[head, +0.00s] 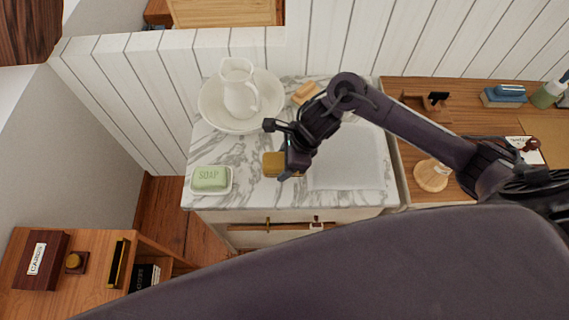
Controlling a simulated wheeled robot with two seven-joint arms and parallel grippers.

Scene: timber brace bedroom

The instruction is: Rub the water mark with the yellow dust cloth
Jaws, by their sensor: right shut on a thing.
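The yellow dust cloth (272,164) looks like a small folded pad on the front part of the grey-veined marble washstand top (236,150). My right gripper (287,165) is shut on the cloth, at its right side, and partly covers it. The cloth is at or just above the marble; I cannot tell if it touches. I cannot make out the water mark, which may be hidden under the cloth or gripper. My left gripper is not in view.
A white jug (238,90) in a basin (212,110) stands behind. A green soap in a dish (211,179) lies left. A white towel (350,165) lies right, a wooden-topped item (306,92) at the back. A white panelled wall (160,80) rises behind.

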